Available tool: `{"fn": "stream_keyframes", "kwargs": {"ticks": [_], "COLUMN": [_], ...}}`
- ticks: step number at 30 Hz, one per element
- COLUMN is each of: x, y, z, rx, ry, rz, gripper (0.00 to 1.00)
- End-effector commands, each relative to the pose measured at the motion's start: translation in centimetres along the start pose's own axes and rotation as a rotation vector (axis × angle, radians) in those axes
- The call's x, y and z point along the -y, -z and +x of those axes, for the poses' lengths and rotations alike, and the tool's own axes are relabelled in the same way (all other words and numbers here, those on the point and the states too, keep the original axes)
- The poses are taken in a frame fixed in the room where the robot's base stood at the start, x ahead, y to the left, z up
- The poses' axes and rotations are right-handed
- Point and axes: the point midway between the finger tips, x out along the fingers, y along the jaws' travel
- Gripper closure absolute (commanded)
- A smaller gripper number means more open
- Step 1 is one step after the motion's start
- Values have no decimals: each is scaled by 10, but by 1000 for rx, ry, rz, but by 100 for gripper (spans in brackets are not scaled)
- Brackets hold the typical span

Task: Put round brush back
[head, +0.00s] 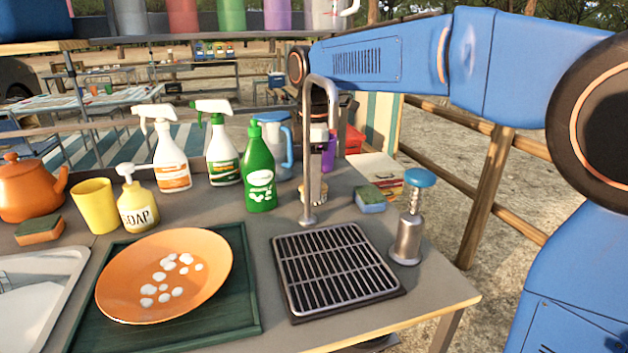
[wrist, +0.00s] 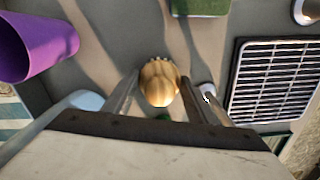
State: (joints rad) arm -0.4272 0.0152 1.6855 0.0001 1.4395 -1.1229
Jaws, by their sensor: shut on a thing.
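The round brush (wrist: 160,83) has a pale wooden, rounded body and sits between my gripper's fingers in the wrist view. My gripper (wrist: 158,92) is shut on it. In the head view the brush (head: 318,188) shows low behind the tap, with pale bristles near the worktop. My gripper (head: 322,145) is above it, partly hidden by the tap. I cannot tell whether the brush touches the worktop.
The grey tap (head: 306,165) stands close in front, behind a black drain rack (head: 335,268). A blue-topped metal dispenser (head: 408,230), sponge (head: 370,200), green bottle (head: 259,172), blue jug (head: 285,155) and purple cup (wrist: 35,45) stand around. An orange plate (head: 165,275) lies left.

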Motion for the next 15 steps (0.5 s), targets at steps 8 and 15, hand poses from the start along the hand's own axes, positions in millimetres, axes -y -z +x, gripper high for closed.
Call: {"fn": "stream_keyframes", "kwargs": {"ticks": [8, 15], "x": [0, 0], "y": [0, 0], "z": [1, -2], "rx": [0, 0], "ry": [0, 0], "rz": [0, 0], "gripper": [30, 30]}}
